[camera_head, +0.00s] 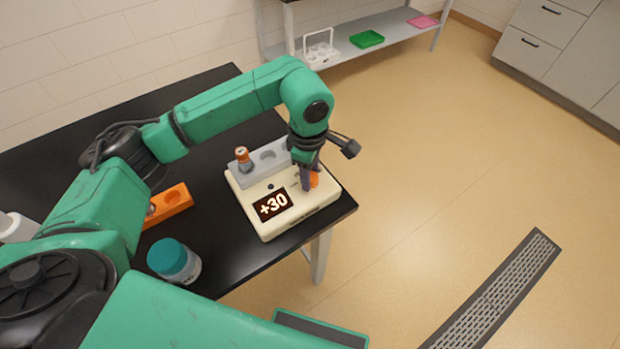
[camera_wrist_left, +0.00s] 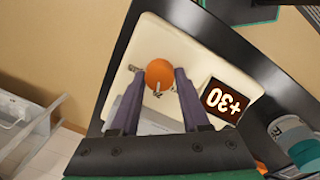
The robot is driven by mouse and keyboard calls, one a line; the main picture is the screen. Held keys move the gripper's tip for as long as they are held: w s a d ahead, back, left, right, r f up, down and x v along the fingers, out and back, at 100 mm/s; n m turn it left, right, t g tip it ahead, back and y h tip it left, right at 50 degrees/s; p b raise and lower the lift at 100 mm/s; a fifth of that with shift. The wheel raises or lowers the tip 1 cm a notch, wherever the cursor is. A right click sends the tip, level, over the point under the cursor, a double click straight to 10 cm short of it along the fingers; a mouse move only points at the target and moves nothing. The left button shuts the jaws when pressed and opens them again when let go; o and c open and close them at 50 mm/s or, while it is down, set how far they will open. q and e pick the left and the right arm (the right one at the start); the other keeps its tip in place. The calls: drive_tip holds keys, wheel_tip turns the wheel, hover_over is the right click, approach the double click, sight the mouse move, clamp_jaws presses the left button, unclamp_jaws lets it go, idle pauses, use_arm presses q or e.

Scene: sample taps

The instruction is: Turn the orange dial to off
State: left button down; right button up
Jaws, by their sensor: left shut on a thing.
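The orange dial (camera_head: 313,179) sits on top of a cream device (camera_head: 262,226) at the table's right corner. It also shows in the left wrist view as a round orange knob (camera_wrist_left: 159,73). My left gripper (camera_head: 308,176) reaches down from above, its dark fingers on either side of the dial and shut on it. In the left wrist view the two fingertips (camera_wrist_left: 160,76) flank the knob, which has small marks around it. The device's display (camera_head: 273,204) reads +30. My right gripper is not in view.
A grey rack (camera_head: 262,163) with an orange-capped vial (camera_head: 243,158) stands at the device's back. An orange block (camera_head: 172,202) and a teal-lidded jar (camera_head: 174,260) stand to the left on the black table (camera_head: 215,262). A shelf (camera_head: 388,40) is behind.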

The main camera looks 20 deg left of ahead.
use_arm(q)
drive_tip(key=n+b, duration=0.3)
drive_tip(key=n, duration=0.1)
drive_tip(key=shift+w+f+n, duration=0.1)
drive_tip(key=shift+n, duration=0.2)
drive_tip(key=shift+n+b, duration=0.65)
drive_tip(key=shift+n, duration=0.55)
drive_tip(key=shift+n+b, duration=0.4)
drive_tip(key=shift+n, duration=0.5)
drive_tip(key=shift+r, duration=0.25)
drive_tip(key=shift+c, duration=1.9)
unclamp_jaws()
drive_tip(key=shift+f, duration=0.1)
